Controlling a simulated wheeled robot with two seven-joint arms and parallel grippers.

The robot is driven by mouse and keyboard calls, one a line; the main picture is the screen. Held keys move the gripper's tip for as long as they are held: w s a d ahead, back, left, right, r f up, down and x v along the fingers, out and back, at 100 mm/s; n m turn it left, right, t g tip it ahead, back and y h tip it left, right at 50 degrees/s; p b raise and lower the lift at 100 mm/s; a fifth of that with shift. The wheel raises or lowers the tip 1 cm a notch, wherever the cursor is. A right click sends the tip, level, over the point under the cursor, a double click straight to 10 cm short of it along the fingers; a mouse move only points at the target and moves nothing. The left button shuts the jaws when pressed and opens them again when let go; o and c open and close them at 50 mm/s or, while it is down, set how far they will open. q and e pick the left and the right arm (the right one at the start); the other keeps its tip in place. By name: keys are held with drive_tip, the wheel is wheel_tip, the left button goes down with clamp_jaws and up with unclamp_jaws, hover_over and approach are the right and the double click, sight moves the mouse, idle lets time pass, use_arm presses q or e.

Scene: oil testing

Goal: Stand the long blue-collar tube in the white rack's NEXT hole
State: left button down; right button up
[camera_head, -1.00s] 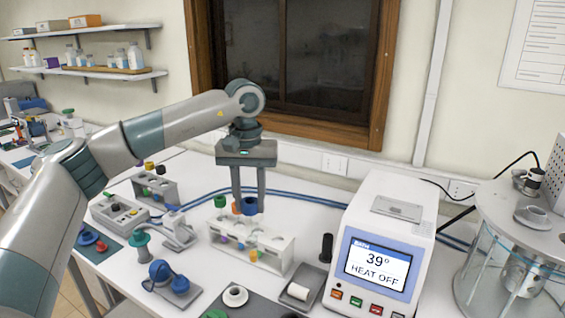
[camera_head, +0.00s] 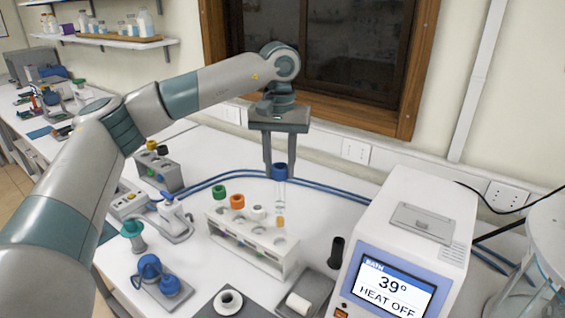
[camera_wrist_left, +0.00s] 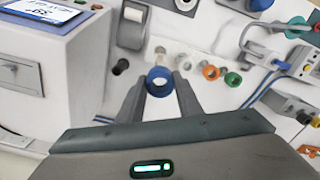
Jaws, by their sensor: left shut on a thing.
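The long blue-collar tube (camera_head: 280,198) is clear glass with an amber bit at its lower end. My left gripper (camera_head: 280,172) is shut on its blue collar and holds it upright. Its lower end overlaps the right part of the white rack (camera_head: 290,262) in the picture; I cannot tell whether it is over or behind it. The rack has green, orange and white collars along its left part and open holes toward its right end. In the left wrist view the blue collar (camera_wrist_left: 160,81) sits between the fingertips (camera_wrist_left: 161,88). My right gripper is not in view.
The white heating bath (camera_head: 400,235), reading 39°, stands right of the rack. A grey tray (camera_head: 318,290) and a black upright piece (camera_head: 337,250) lie between them. A grey rack (camera_head: 160,172) and a blue-capped device (camera_head: 160,278) stand left. Blue cables run behind.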

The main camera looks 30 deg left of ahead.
sight(279, 180)
use_arm(q)
drive_tip(key=shift+s+r, duration=0.1)
drive_tip(key=shift+s, duration=0.05)
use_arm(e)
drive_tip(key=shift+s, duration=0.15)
use_arm(q)
drive_tip(key=shift+f, duration=0.55)
drive_tip(key=shift+f+b, duration=0.6)
drive_tip(key=shift+f, duration=0.55)
drive_tip(key=shift+f+b, duration=0.3)
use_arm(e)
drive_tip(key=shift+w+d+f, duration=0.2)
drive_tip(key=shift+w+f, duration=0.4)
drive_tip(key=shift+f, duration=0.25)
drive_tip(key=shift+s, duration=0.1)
use_arm(q)
drive_tip(key=shift+b, duration=0.3)
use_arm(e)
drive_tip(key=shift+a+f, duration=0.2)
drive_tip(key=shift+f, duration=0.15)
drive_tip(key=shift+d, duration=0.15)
use_arm(q)
drive_tip(key=shift+f, duration=0.1)
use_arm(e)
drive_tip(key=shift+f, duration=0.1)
